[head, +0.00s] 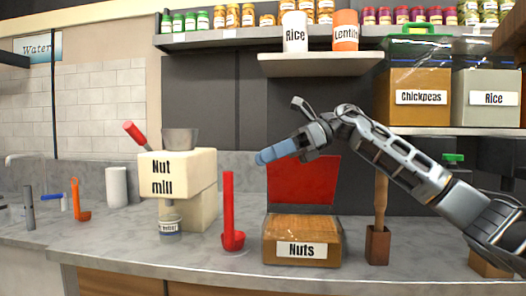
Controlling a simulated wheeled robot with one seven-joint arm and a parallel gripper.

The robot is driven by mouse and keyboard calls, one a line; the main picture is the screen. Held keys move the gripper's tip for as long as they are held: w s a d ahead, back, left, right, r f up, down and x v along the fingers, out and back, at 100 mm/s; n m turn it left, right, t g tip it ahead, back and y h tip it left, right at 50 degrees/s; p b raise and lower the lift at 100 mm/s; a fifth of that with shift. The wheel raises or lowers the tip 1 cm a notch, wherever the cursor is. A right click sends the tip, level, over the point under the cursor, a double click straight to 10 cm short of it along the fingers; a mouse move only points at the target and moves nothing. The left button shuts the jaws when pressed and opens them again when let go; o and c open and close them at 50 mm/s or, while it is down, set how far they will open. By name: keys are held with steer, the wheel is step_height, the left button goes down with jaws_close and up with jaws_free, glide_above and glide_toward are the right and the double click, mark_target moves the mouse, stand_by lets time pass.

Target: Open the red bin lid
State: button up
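The bin labelled Nuts (301,253) sits on the counter and has a brown top surface of contents showing. Its red lid (305,185) stands upright at the back of the bin, raised off the opening. My gripper (263,157) has blue fingers and is above the bin, in front of the lid's upper left part, pointing left. It covers part of the lid. The fingers overlap from this side, so I cannot tell their gap or whether they touch the lid.
A red ladle (229,215) and the nut mill (178,185) stand left of the bin. A wooden holder (378,245) with an upright handle stands to its right. A shelf (320,65) with rice and lentil canisters hangs above. Clear counter lies in front.

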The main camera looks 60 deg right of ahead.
steer(key=shift+w+a+r+y, duration=0.1)
steer(key=shift+w+a+y, duration=0.15)
steer(key=shift+a+y, duration=0.3)
steer(key=shift+w+a+r+y, duration=0.1)
steer(key=shift+w+a+y, duration=0.2)
steer(key=shift+a, duration=0.4)
